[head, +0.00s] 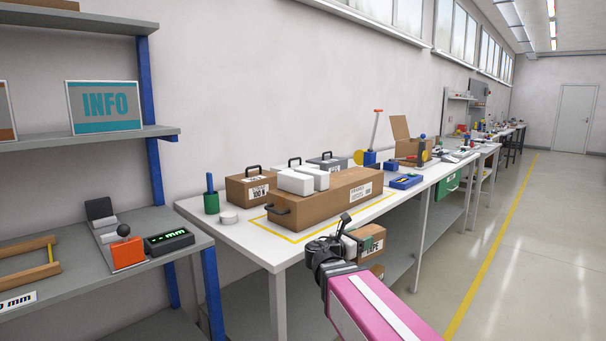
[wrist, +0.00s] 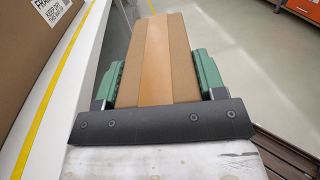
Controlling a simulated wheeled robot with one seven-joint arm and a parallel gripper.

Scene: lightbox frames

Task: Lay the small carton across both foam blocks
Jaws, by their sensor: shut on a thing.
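My gripper (head: 352,246) is shut on the small brown carton (head: 372,238) in front of the table's front edge, held out over the aisle. In the wrist view the green fingers of my gripper (wrist: 160,76) clasp the carton (wrist: 165,48) from both sides, with a lighter tape strip along it. Two white foam blocks, one on the left (head: 295,182) and one on the right (head: 319,177), lie side by side on a long brown box (head: 335,205). The carton is apart from both blocks, to their right and lower.
The long box stands on a white table (head: 235,229) inside a yellow outline. Cases with black handles (head: 249,186) stand behind it. A green cup (head: 211,202) and white roll (head: 229,217) are at left; a blue tray (head: 406,181) is at right. Grey shelving (head: 90,250) stands left.

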